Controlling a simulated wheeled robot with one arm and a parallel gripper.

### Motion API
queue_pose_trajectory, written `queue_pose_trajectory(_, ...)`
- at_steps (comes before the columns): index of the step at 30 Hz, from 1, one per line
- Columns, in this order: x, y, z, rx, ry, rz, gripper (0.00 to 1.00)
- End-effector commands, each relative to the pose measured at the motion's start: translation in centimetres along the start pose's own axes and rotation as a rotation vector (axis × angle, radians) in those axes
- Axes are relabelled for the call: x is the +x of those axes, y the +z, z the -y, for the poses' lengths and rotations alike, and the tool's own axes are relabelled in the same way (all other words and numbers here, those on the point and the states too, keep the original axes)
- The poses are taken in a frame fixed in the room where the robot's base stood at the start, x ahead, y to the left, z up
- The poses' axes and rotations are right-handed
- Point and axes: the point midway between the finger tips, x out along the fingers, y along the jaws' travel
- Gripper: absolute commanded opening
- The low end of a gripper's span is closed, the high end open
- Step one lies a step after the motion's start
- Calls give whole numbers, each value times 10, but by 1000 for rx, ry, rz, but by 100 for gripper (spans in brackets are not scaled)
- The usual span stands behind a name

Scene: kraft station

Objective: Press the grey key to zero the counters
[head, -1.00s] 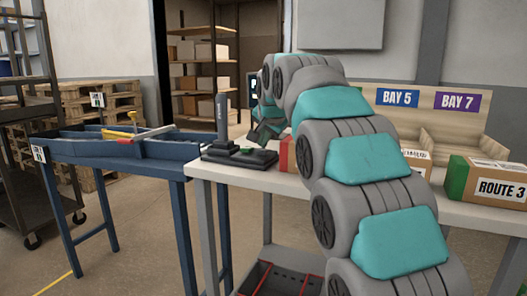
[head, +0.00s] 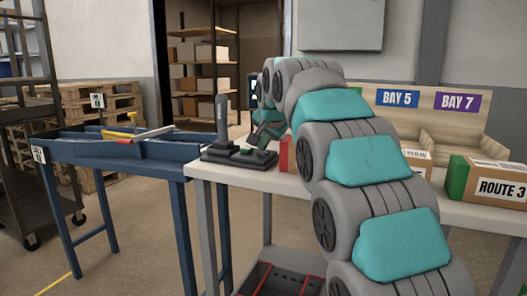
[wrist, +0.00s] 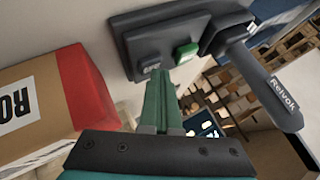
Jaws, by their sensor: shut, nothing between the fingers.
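A dark control panel (head: 240,158) sits at the left end of the white table. In the wrist view the panel (wrist: 128,42) carries a grey key (wrist: 149,65), a green key (wrist: 187,52) and a lever with a long grey handle (wrist: 268,88). My gripper (wrist: 161,74) is shut and empty, its green fingers pointing at the panel. The fingertips appear close beside the grey key, on the side toward the green key; I cannot tell whether they touch. In the head view my gripper (head: 261,140) is over the panel's right side, and the grey key is hard to make out.
The lever handle (head: 221,113) stands upright on the panel. A red-ended box (wrist: 45,100) lies close to my gripper. A blue chute (head: 120,148) stands left of the table; a Route 3 box (head: 488,182) is at the right.

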Motion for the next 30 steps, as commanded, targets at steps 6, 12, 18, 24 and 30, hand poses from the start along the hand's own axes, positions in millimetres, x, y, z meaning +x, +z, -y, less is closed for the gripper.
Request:
queue_pose_trajectory(6,-5,-4,4,0,0,0,0)
queue_pose_trajectory(12,-12,-10,10,0,-1,-1,0)
queue_pose_trajectory(18,-13,-10,10,0,-1,-1,0)
queue_pose_trajectory(24,-14,-10,10,0,0,0,0)
queue_pose_trajectory(30,-23,-17,17,0,-1,-1,0)
